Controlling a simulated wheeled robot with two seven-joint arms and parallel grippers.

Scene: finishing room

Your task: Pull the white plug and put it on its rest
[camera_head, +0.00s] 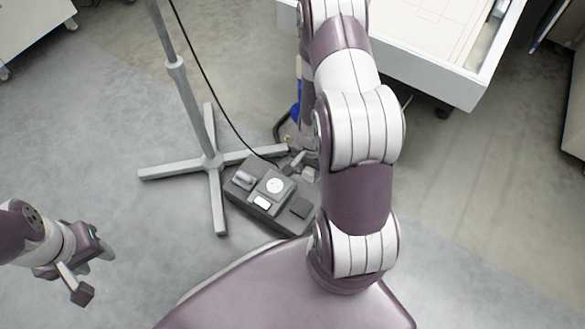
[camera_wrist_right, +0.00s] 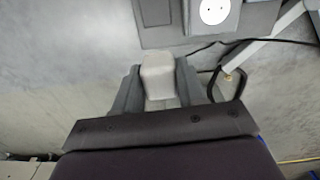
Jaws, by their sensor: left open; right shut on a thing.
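The white plug (camera_wrist_right: 158,76) is a pale tapered block between the two dark fingers of my right gripper (camera_wrist_right: 157,92), which is shut on it. In the head view the plug (camera_head: 309,174) shows just past the right edge of a grey floor box (camera_head: 237,194). My left gripper (camera_head: 93,273) is open and empty at the lower left.
A grey stand (camera_head: 209,160) with splayed feet is beside the box. A black cable (camera_head: 222,108) hangs down toward the box. A white table (camera_head: 430,72) is at the upper right. Floor between my left gripper and the stand is clear.

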